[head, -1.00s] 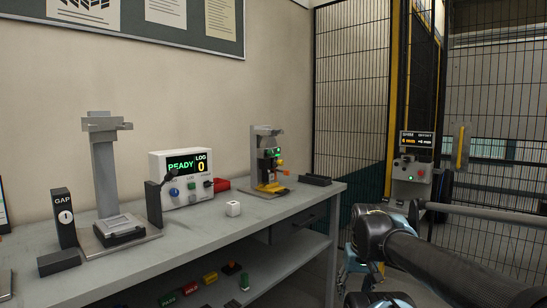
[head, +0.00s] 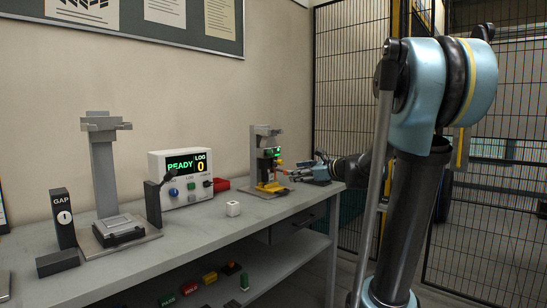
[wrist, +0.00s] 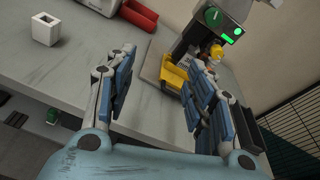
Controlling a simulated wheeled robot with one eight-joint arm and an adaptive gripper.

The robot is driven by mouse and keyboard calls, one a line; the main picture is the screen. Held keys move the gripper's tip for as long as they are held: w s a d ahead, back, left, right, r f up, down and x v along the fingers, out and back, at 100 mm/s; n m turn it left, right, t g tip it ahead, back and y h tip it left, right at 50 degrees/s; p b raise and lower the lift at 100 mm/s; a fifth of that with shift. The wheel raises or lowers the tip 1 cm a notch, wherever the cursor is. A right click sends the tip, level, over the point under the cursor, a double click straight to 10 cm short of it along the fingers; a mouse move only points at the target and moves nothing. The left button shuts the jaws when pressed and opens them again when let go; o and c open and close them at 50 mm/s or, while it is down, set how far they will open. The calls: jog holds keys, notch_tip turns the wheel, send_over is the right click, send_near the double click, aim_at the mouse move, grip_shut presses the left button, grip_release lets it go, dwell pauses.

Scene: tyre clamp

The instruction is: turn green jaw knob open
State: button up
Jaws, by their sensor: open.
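The clamp device (head: 262,140) stands upright at the far right end of the bench, with green, yellow and orange parts on its front. In the wrist view a round green knob (wrist: 213,16) shows on its dark upper face, beside two lit green lamps (wrist: 232,35). A yellow part (wrist: 174,75) sits low on its base. My gripper (wrist: 163,68) is open and empty, its blue-padded fingers pointing toward the device from below the knob. In the head view my gripper (head: 287,173) is just right of the device. The right finger partly hides the device's lower front.
A white READY display box (head: 182,176) stands left of the device, with a red bin (head: 221,185) beside it. A white cube (head: 233,208) lies on the bench (head: 185,232). A wire fence (head: 350,90) closes the right side.

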jog(key=w+d+r+m+t+y, duration=0.1)
jog(key=w+r+m+t, duration=0.1)
jog(key=w+r+m, duration=0.4)
send_near(273, 153)
jog(key=x, duration=0.9)
jog(key=shift+w+a, duration=0.1)
jog(key=shift+a, duration=0.15)
jog(key=shift+t, duration=0.3)
jog(key=c, duration=1.1)
